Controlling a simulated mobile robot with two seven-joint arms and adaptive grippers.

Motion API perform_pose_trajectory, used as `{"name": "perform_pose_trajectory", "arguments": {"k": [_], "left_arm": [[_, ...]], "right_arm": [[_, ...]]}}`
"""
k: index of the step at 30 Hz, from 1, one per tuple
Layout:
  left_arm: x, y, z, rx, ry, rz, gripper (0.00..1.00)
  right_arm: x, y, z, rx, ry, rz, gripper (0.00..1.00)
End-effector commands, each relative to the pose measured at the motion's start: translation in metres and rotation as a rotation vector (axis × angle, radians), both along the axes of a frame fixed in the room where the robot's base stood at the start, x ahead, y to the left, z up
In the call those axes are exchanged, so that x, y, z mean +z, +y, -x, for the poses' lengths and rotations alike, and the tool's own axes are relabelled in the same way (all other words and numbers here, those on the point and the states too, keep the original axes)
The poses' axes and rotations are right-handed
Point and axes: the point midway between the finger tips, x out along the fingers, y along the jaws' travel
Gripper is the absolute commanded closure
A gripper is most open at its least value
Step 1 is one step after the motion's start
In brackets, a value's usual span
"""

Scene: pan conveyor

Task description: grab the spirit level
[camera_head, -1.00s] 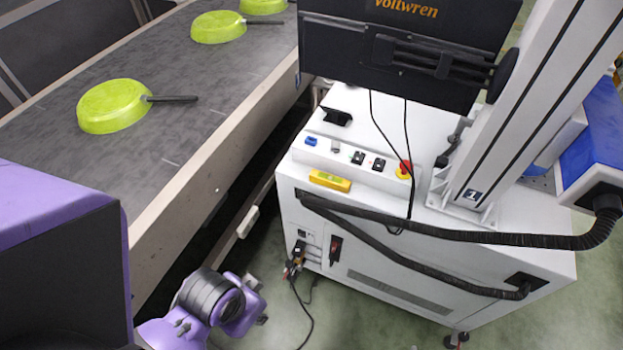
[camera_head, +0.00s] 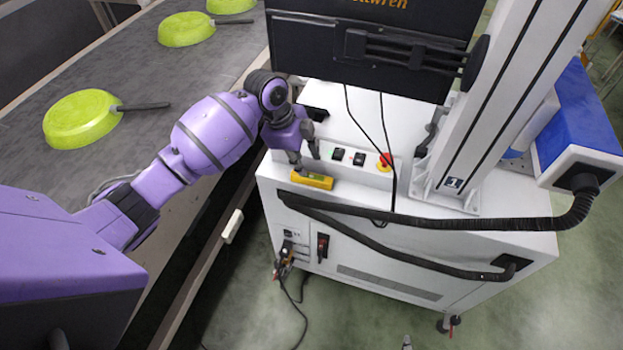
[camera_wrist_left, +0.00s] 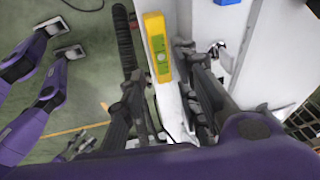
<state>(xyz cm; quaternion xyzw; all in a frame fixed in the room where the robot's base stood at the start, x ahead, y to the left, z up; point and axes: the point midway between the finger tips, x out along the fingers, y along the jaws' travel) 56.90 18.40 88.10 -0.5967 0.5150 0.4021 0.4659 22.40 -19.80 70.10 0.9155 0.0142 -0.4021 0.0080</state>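The spirit level (camera_head: 312,180) is a small yellow bar lying along the near edge of the white machine cabinet's top. In the left wrist view it is a yellow bar with a green vial (camera_wrist_left: 158,48), seen between and beyond my fingers. My left gripper (camera_head: 306,158) is right above the level in the head view, partly hiding its far edge. In the left wrist view the left gripper (camera_wrist_left: 163,75) has its fingers apart with nothing held between them. A small grey tip at the bottom edge of the head view may be my right gripper; its state cannot be seen.
The white cabinet (camera_head: 400,250) carries switches and a red stop button (camera_head: 385,161) beside the level. A black hose (camera_head: 430,221) runs along its front. A black monitor (camera_head: 365,50) stands behind. The conveyor (camera_head: 60,165) at left carries green pans (camera_head: 80,120).

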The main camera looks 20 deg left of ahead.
Motion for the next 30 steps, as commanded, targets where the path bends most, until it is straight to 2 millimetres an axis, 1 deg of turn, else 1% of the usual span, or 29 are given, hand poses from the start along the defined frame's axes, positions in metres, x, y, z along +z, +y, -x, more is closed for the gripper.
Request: {"name": "perform_pose_trajectory", "arguments": {"k": [1, 7, 9, 12, 15, 18, 23, 24, 26, 30], "left_arm": [[-0.009, -0.002, 0.001, -0.001, 0.007, 0.001, 0.7], [-0.03, -0.008, -0.003, 0.001, 0.005, 0.001, 0.7], [-0.04, -0.01, -0.005, 0.001, 0.004, 0.003, 0.7], [-0.055, -0.013, -0.008, 0.002, 0.005, 0.002, 0.7], [-0.066, -0.015, -0.01, 0.001, 0.004, 0.001, 0.7], [-0.07, -0.016, -0.011, 0.001, 0.001, 0.0, 0.7], [-0.07, -0.016, -0.011, 0.001, 0.001, 0.0, 0.7], [-0.07, -0.016, -0.011, 0.001, 0.001, 0.0, 0.72], [-0.069, -0.016, -0.011, 0.001, 0.001, 0.0, 0.8], [-0.07, -0.016, -0.011, 0.001, 0.001, 0.0, 0.98]], "right_arm": [[0.0, 0.001, -0.001, -0.001, -0.002, -0.002, 0.6], [0.001, 0.003, -0.005, -0.003, -0.008, -0.006, 0.6], [0.002, 0.003, -0.006, -0.003, -0.01, -0.006, 0.6], [0.001, 0.003, -0.004, -0.004, -0.008, -0.006, 0.6], [0.0, 0.003, -0.002, -0.004, -0.003, -0.006, 0.6], [-0.001, 0.002, 0.001, -0.004, 0.002, -0.004, 0.6], [-0.002, -0.001, 0.005, -0.001, 0.008, 0.002, 0.6], [-0.003, -0.002, 0.006, 0.0, 0.009, 0.003, 0.6], [-0.003, -0.002, 0.007, 0.002, 0.011, 0.005, 0.6], [-0.003, -0.003, 0.007, 0.002, 0.011, 0.007, 0.6]]}}
